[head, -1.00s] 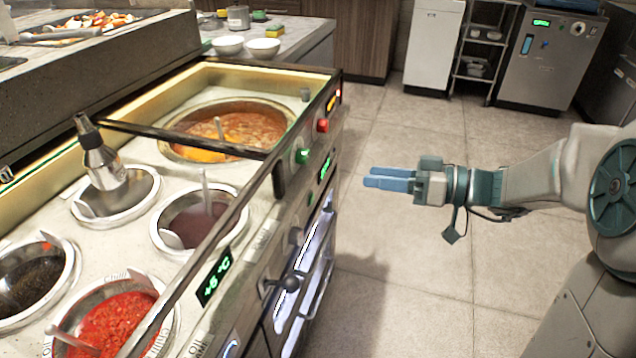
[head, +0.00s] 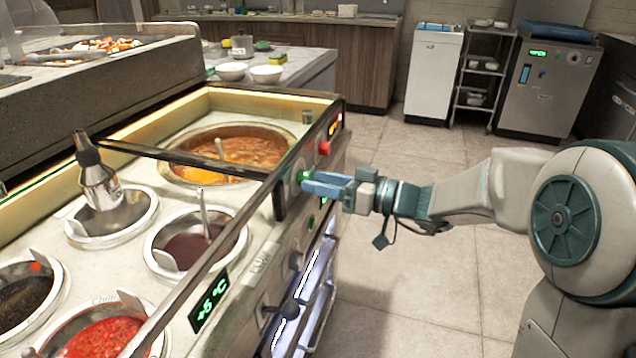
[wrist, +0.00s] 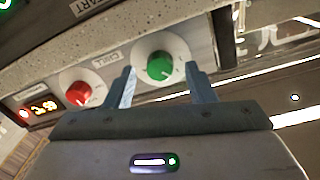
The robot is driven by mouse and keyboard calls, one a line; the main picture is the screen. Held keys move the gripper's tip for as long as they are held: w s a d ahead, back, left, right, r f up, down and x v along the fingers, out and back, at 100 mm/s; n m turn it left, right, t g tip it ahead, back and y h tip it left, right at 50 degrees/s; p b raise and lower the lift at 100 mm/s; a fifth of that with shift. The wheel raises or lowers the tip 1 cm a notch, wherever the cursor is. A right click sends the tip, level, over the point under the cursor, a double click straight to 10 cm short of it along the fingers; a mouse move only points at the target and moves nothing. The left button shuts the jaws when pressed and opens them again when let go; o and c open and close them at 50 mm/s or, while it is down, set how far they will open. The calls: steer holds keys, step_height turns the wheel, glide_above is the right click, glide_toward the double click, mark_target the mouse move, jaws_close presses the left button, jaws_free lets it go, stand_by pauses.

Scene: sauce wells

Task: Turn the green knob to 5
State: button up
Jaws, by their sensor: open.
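The green knob (wrist: 160,66) sits on a round pale dial plate on the counter's front panel. In the wrist view it lies between my two open fingers, a little beyond their tips. My gripper (wrist: 168,78) is open, with one blue finger on each side of the knob, and holds nothing. In the head view my gripper (head: 304,183) points left at the panel, and the green knob (head: 303,175) is partly hidden behind the fingertips. The numbers on its dial are too small to read.
A red knob (wrist: 78,93) and an orange display (wrist: 42,106) are left of the green knob in the wrist view. The counter (head: 262,225) holds several sauce wells. A lever (head: 283,309) sticks out lower on the front. The floor at right is clear.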

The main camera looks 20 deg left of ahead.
steer(key=shift+w+a, duration=0.1)
steer(key=shift+a, duration=0.5)
steer(key=c, duration=1)
